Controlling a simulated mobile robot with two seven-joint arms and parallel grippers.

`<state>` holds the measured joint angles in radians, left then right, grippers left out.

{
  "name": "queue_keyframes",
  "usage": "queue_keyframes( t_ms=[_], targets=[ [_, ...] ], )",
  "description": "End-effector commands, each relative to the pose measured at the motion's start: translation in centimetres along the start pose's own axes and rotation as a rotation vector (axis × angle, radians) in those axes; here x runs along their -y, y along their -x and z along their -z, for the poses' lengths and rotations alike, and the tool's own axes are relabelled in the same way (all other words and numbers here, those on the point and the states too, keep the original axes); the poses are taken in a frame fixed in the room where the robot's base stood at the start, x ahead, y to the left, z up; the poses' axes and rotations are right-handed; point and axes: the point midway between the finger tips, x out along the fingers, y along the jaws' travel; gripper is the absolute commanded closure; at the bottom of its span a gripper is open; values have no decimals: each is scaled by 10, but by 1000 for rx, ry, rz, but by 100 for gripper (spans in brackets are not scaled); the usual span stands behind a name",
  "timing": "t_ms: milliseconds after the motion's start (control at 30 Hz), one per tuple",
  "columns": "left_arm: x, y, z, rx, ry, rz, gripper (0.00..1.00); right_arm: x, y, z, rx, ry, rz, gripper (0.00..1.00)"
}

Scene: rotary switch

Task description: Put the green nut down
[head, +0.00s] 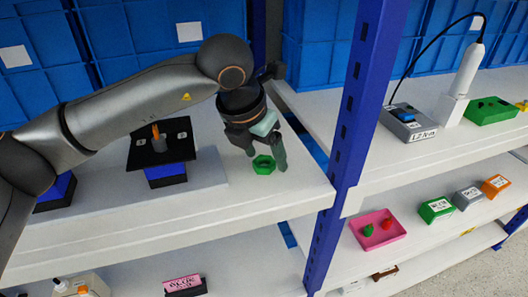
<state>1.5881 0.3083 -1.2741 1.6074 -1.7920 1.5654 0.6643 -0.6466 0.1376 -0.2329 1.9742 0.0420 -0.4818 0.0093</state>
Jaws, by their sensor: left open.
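The green nut (263,170) is a small green ring in the head view, near the right end of the upper white shelf (215,215). It appears to rest flat on the shelf surface. My left gripper (267,160) points down just over the nut. It is open, with one finger behind and left of the nut and the other at its right. Whether a finger touches the nut I cannot tell. My right gripper is not in view.
A rotary switch (158,142) with an orange pointer stands left on a black plate over a blue block. A blue post (352,110) rises right of my gripper. Blue crates (140,30) line the back. A pink tray (378,236) sits lower right. The shelf front is clear.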

Motion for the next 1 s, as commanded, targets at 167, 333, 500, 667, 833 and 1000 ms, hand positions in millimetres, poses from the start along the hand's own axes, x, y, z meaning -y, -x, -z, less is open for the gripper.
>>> queue_keyframes(
  t_ms=[167,333,500,667,833,1000],
  targets=[
    [0,28,-2,5,0,-1,23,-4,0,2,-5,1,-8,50],
    [0,67,-1,5,-2,-2,23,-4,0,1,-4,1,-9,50],
    [0,100,-1,4,0,-1,23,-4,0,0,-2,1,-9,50],
    [0,117,-1,2,1,-1,23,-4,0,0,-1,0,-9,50],
    [0,122,0,0,1,0,23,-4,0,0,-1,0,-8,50],
    [0,122,0,0,1,0,23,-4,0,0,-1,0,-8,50]
  ],
)
